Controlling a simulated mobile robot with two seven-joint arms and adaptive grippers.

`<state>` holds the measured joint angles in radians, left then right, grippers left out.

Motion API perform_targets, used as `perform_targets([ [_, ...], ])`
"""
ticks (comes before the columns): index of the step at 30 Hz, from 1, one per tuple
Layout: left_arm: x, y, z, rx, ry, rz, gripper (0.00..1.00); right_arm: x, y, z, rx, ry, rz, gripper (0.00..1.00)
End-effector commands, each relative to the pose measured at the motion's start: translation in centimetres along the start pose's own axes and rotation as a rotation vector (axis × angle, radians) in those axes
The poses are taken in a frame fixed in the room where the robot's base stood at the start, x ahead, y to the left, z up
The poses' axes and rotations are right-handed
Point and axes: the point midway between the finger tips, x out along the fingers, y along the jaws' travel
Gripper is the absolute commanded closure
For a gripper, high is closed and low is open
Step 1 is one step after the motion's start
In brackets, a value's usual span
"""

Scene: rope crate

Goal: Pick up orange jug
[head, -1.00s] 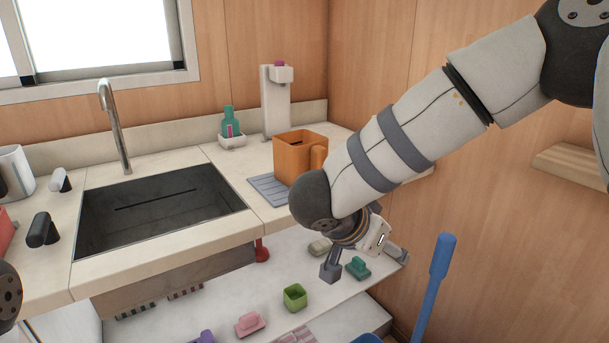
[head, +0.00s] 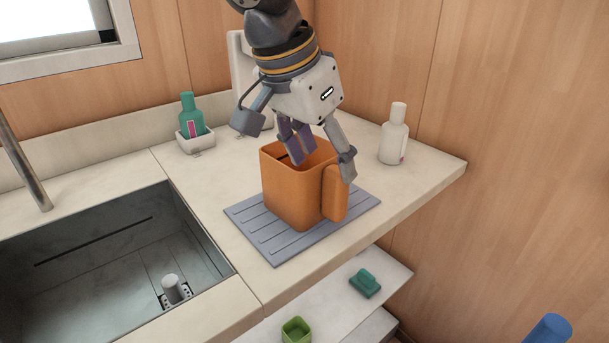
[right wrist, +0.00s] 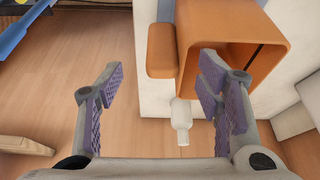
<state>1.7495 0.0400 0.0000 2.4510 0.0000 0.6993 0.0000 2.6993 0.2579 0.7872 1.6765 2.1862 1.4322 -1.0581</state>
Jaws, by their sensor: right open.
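The orange jug (head: 290,199) stands upright on a grey ribbed mat (head: 272,240) at the counter's right end, its handle (head: 335,194) towards the right. My right gripper (head: 322,157) is open, pointing down over the jug's handle side. One finger is by the handle's outer side; another overlaps the jug's opening, and I cannot tell whether it is inside. In the right wrist view the jug (right wrist: 245,45) is at upper right, with its handle (right wrist: 161,50) between the spread fingers (right wrist: 158,95). No contact is clear. My left gripper is not in view.
A white bottle (head: 394,137) stands right of the jug. A teal bottle in a white holder (head: 197,141) and a white dispenser (head: 238,70) stand behind. The sink (head: 110,260) is at left. A lower shelf (head: 318,308) holds small items.

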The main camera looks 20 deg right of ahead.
Motion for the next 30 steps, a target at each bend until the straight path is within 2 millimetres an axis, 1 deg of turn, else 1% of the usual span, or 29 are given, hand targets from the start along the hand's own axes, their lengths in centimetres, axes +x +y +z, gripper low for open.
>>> perform_targets([
  [1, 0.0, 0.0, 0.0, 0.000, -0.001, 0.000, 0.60, 1.2, 0.1, 0.0, -0.002, -0.001, 0.005, 0.40],
  [3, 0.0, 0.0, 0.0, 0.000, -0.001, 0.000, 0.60, 2.5, 0.0, 0.0, -0.002, 0.000, 0.003, 0.40],
  [8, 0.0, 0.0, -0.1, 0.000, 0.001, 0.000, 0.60, 4.6, -0.1, 0.0, -0.001, 0.000, 0.004, 0.40],
  [13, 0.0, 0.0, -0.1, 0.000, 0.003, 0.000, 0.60, 7.8, -0.5, -0.2, -0.002, 0.000, 0.004, 0.40],
  [16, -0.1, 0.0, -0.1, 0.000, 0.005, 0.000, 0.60, 8.8, -0.5, -0.2, 0.000, 0.001, 0.001, 0.40],
  [22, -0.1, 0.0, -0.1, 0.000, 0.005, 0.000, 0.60, 9.0, -0.6, -0.2, 0.000, 0.000, 0.000, 0.40],
  [23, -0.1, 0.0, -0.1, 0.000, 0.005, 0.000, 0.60, 9.0, -0.6, -0.2, 0.000, 0.000, 0.000, 0.42],
  [24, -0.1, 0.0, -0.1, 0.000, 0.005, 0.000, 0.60, 9.0, -0.6, -0.2, 0.000, 0.000, 0.000, 0.51],
  [26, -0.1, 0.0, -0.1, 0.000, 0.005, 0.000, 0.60, 9.0, -0.6, -0.2, 0.000, 0.000, 0.000, 0.65],
  [27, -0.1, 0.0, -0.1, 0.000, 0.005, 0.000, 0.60, 9.0, -0.6, -0.2, 0.000, 0.000, 0.000, 0.74],
  [29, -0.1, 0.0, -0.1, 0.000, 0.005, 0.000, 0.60, 9.0, -0.6, -0.2, 0.000, 0.000, 0.000, 0.88],
  [30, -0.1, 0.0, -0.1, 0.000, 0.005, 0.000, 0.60, 9.0, -0.6, -0.2, 0.000, 0.000, 0.000, 0.97],
])
